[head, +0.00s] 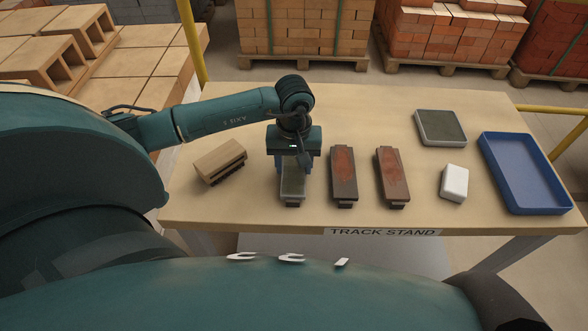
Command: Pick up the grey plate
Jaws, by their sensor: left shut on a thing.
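The grey plate (292,189) is a long narrow piece with a grey-green top and a small dark end toward me. It lies left of centre on the table, in line with two similar pieces. My left gripper (293,168) points down over its far part, with blue fingers on either side, and is shut on it. The gripper's body hides the plate's far end. I cannot tell whether the plate is clear of the table. My right gripper is not in view.
Two dark pieces with reddish tops (343,174) (390,174) lie just right of the plate. A tan brush-like block (219,162) lies left. Further right are a grey-topped pad (440,126), a white block (454,183) and an empty blue tray (525,209). The table's (250,213) front strip is mostly clear.

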